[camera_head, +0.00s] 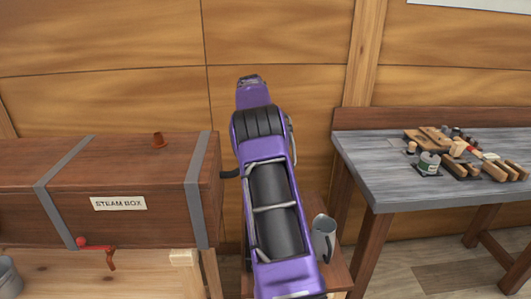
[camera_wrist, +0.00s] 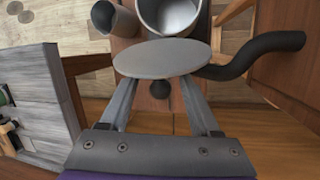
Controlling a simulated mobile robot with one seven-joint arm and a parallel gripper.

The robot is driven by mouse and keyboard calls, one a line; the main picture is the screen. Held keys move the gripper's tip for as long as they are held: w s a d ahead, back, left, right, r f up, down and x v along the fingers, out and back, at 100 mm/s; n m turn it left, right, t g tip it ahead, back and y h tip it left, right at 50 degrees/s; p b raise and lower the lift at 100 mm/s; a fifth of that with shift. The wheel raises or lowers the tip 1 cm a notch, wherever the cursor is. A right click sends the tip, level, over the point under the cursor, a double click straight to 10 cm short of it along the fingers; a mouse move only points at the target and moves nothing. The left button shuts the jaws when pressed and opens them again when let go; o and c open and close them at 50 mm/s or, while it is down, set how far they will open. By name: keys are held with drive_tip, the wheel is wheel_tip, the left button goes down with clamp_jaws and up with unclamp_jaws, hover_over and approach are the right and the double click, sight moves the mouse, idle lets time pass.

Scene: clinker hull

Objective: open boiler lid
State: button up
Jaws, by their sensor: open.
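In the wrist view the boiler (camera_wrist: 192,22) is a round metal pot at the top, and I can see into its bare grey inside. Its lid, a grey disc (camera_wrist: 160,58), is raised off the opening and tilted at the near rim. A dark round knob (camera_wrist: 161,89) shows just below the disc. My gripper (camera_wrist: 159,92) is open, with one finger on each side of the knob and apart from it. The disc hides the fingertips. In the head view my purple arm hides the boiler and gripper.
A black hose (camera_wrist: 262,46) bends away right of the boiler. A grey jug (camera_head: 323,240) stands beside it on the small stand (camera_head: 338,272). The steam box (camera_head: 120,190) is at left, a workbench (camera_head: 385,175) with tools at right.

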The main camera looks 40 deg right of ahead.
drive_tip(key=shift+v, duration=1.95)
drive_tip(key=shift+r, duration=0.1)
